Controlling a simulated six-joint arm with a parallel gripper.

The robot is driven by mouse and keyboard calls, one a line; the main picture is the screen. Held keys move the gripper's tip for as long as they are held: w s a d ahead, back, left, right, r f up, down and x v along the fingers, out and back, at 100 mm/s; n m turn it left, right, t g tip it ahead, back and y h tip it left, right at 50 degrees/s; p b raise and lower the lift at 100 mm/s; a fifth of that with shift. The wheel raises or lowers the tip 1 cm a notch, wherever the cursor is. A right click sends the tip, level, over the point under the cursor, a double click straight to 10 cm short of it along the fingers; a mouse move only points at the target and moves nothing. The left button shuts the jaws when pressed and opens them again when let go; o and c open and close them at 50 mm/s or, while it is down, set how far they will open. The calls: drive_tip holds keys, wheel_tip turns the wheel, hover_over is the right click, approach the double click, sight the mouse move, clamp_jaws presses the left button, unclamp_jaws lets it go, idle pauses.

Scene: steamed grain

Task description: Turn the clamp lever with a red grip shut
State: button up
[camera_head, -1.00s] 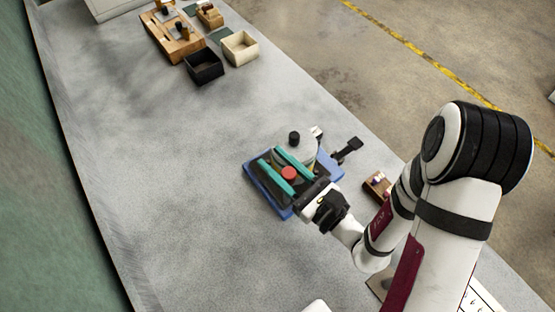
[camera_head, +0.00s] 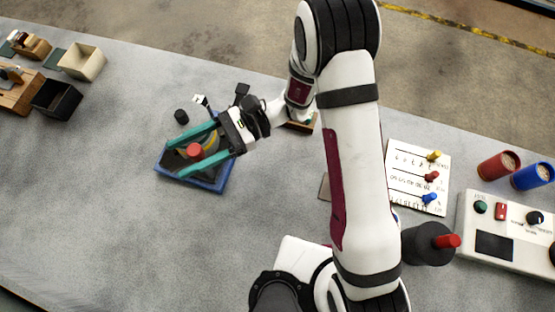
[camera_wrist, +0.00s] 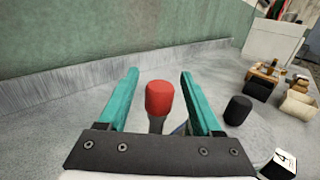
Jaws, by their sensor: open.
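A red grip (camera_head: 194,151) stands on a dark stem above a blue tray-like base (camera_head: 217,184). My gripper (camera_head: 176,160) has two long teal fingers that reach over the base, spread apart. The red grip lies between them in the head view. In the wrist view the red grip (camera_wrist: 160,98) stands upright between the fingers of my gripper (camera_wrist: 158,74), with a gap on each side. The lever's lower part is hidden by the gripper's dark palm. The fingers and wrist hide much of the fixture.
A black knob (camera_head: 181,116) stands beside the base; it also shows in the wrist view (camera_wrist: 238,110). A slider panel (camera_head: 417,170), a dark cylinder with a red handle (camera_head: 428,244) and a control box (camera_head: 497,245) are at right. A black box (camera_head: 57,97) is at left; the table between is clear.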

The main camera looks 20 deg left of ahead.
drive_tip(key=v, duration=1.4)
drive_tip(key=s+d+r+n+t+h, duration=0.1)
drive_tip(key=s+d+r+t+h, duration=0.1)
drive_tip(key=d, duration=0.4)
drive_tip(key=s+d+r+n+t+h, duration=0.1)
drive_tip(key=s+d+r+t+h, duration=0.1)
drive_tip(key=s+d+t+h, duration=0.3)
drive_tip(key=s+d+r+n+t+h, duration=0.1)
drive_tip(key=s+d+r+t+h, duration=0.1)
drive_tip(key=d+t, duration=0.3)
drive_tip(key=s+d+h, duration=0.1)
drive_tip(key=d, duration=0.2)
drive_tip(key=shift+s+h, duration=0.4)
drive_tip(key=shift+r+n, duration=0.15)
drive_tip(key=shift+n, duration=0.15)
